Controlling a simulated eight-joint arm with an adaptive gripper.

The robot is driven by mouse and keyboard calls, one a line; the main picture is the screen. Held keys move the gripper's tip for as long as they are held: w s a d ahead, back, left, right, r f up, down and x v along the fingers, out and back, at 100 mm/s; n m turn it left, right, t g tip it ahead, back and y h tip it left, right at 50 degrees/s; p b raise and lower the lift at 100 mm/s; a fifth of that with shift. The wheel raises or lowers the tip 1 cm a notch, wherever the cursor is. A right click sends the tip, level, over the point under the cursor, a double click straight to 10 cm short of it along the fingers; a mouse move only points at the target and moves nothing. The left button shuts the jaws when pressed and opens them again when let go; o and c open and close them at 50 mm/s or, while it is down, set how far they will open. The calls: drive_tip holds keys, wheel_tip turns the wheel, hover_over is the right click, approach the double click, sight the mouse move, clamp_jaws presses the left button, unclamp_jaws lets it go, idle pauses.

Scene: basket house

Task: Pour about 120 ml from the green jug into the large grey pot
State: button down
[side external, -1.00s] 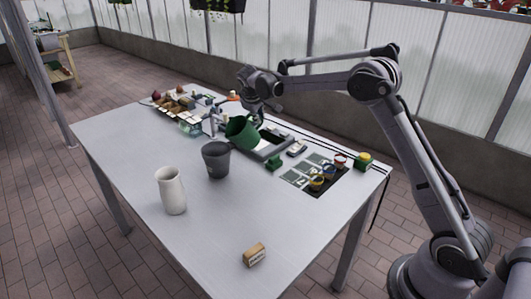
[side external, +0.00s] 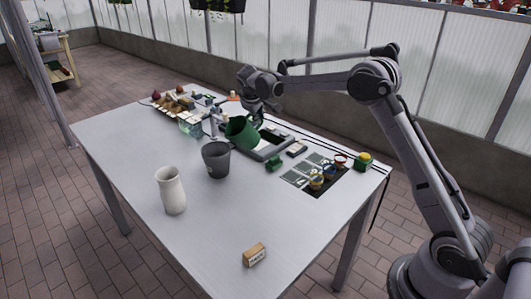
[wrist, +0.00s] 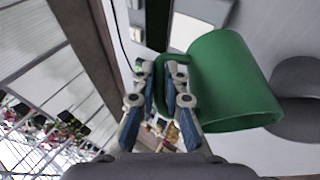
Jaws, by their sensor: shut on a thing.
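The green jug (side external: 242,131) is held above the table, tilted to the left with its mouth toward the large grey pot (side external: 215,161). The grey pot stands upright on the table, just below and left of the jug. My gripper (side external: 262,112) is on the jug's far right side. In the wrist view my gripper (wrist: 170,105) is shut on the handle of the green jug (wrist: 228,85), and the grey pot (wrist: 297,105) shows beyond the jug's rim.
A white vase (side external: 171,190) stands left of the pot. A small labelled block (side external: 255,254) lies near the front edge. Several items crowd the table's back. The front middle is clear.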

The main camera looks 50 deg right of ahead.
idle(0.7)
drive_tip(key=shift+s+d+f+m+t+y+b, duration=0.2)
drive_tip(key=shift+d+f+y+b, duration=0.25)
drive_tip(key=shift+d+f+y, duration=0.55)
drive_tip(key=shift+s+d+f+m+t+y+b, duration=0.2)
drive_tip(key=shift+d+f+y+b, duration=0.25)
drive_tip(key=shift+d+f+y, duration=0.55)
drive_tip(key=shift+s+d+f+m+t+y+b, duration=0.1)
drive_tip(key=shift+d+f+m+y+b, duration=0.3)
drive_tip(key=shift+d+f+y, duration=0.6)
drive_tip(key=shift+d+r+y, duration=0.15)
drive_tip(key=shift+r+y, duration=0.1)
drive_tip(key=shift+y, duration=0.05)
